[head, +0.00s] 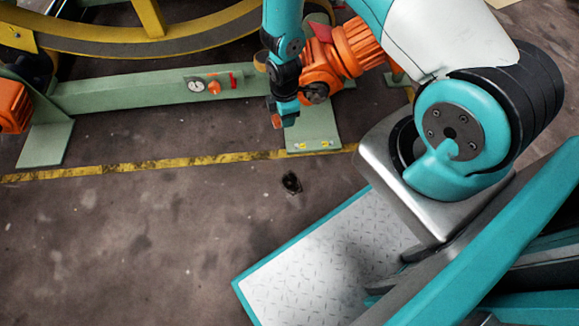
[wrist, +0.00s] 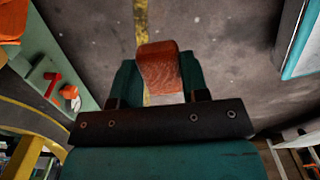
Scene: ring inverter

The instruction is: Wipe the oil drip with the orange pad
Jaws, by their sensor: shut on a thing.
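My gripper (head: 283,112) hangs in front of the green foot plate at the top middle of the head view. It is shut on the orange pad (wrist: 158,68), which sits between the two teal fingers in the wrist view. Only a small orange part of the pad (head: 276,121) shows in the head view. A small dark blotch (head: 291,183), which looks like the oil drip, lies on the brown floor, below and slightly right of my gripper in the picture. I cannot make out the blotch in the wrist view.
A green frame beam (head: 150,94) with a gauge and red handle runs across the back. An orange motor (head: 340,55) is just behind my gripper. A yellow line (head: 130,167) crosses the floor. The floor at left front is clear.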

